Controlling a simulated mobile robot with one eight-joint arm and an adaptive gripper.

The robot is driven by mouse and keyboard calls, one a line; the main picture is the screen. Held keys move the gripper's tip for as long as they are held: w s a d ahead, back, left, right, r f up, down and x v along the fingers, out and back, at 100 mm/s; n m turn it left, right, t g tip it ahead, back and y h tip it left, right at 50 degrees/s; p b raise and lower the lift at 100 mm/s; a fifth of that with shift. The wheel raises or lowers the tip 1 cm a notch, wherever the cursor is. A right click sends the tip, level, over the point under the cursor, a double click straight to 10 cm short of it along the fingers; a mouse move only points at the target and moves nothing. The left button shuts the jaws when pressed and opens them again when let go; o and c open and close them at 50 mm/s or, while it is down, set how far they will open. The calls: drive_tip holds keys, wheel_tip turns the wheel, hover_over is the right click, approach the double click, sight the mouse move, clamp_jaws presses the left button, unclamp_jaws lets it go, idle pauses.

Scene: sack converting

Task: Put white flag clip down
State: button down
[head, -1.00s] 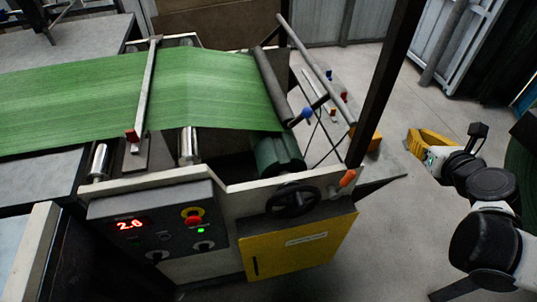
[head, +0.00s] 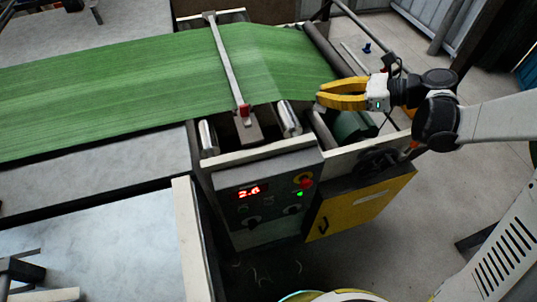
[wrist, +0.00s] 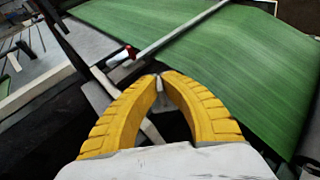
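My gripper (head: 320,101) has yellow fingers and hangs over the near edge of the machine, close to the right part of the green web (head: 180,75). In the wrist view the two fingertips (wrist: 159,79) nearly meet. A small pale piece (wrist: 158,85) shows between them and looks like the white flag clip. A tiny light spot also shows at the fingertips in the head view. The clip is too small to make out its shape, and the fingers hide much of it.
A metal bar with a red end (head: 245,110) crosses the web. The control panel (head: 265,195) and yellow cabinet door (head: 360,208) are below. Rollers and a handwheel (head: 377,162) are near my gripper. A pale table top (head: 95,250) is at the lower left.

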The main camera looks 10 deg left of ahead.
drive_tip(key=s+a+f+n+g+b, duration=0.1)
drive_tip(key=s+a, duration=0.1)
drive_tip(key=s, duration=0.2)
drive_tip(key=s+a+f+n+g+b, duration=0.1)
drive_tip(key=s+a+f, duration=0.1)
drive_tip(key=s, duration=0.3)
drive_tip(key=s+a+f+n+g+b, duration=0.1)
drive_tip(key=s+a+g, duration=0.1)
drive_tip(key=s, duration=0.2)
drive_tip(key=shift+s+a+f, duration=0.25)
drive_tip(key=shift+a+f, duration=0.1)
drive_tip(key=shift+f+b, duration=1.25)
drive_tip(key=shift+f, duration=0.75)
drive_tip(key=shift+f, duration=0.15)
drive_tip(key=c, duration=1.6)
unclamp_jaws()
